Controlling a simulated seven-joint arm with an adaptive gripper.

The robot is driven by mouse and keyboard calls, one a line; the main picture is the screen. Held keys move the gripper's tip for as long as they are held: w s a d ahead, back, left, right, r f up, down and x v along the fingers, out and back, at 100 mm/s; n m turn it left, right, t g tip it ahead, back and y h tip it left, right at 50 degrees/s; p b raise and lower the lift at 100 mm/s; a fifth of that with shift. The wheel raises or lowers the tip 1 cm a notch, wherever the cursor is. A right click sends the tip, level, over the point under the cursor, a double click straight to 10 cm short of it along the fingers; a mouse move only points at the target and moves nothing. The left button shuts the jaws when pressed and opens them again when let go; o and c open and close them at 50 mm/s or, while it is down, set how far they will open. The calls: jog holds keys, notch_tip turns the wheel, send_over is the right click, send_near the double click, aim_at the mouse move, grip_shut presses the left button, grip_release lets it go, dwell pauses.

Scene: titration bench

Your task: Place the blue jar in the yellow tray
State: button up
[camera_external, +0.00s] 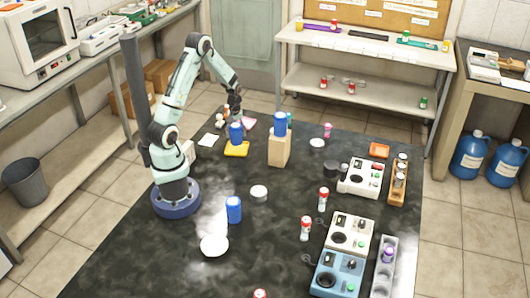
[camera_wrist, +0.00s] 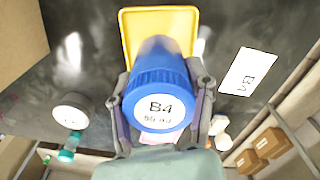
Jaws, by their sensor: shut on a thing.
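A blue jar (camera_wrist: 160,98) with a lid labelled B4 fills the middle of the wrist view. My gripper (camera_wrist: 161,85) is shut on it, one finger on each side. In the external view this jar (camera_external: 237,133) is upright at the yellow tray (camera_external: 237,150), below my gripper (camera_external: 236,118). The yellow tray also shows behind the jar in the wrist view (camera_wrist: 130,34), partly hidden by it. I cannot tell whether the jar's bottom touches the tray. Two other blue jars stand apart: one (camera_external: 280,124) on a wooden block, one (camera_external: 234,209) on the dark table.
The wooden block (camera_external: 279,149) stands just right of the tray. A white card (camera_external: 208,140) lies to its left. A white round container (camera_external: 258,192) and a white dish (camera_external: 214,245) are nearer the front. Instruments (camera_external: 348,235) and racks line the table's right side.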

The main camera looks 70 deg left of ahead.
aim_at(237, 139)
jog(key=shift+f, duration=1.5)
jog(key=shift+f, duration=0.2)
jog(key=o, duration=1.2)
jog(key=shift+r, duration=0.1)
notch_tip(237, 139, up, 12)
jog(key=shift+r, duration=0.1)
jog(key=shift+d, duration=0.1)
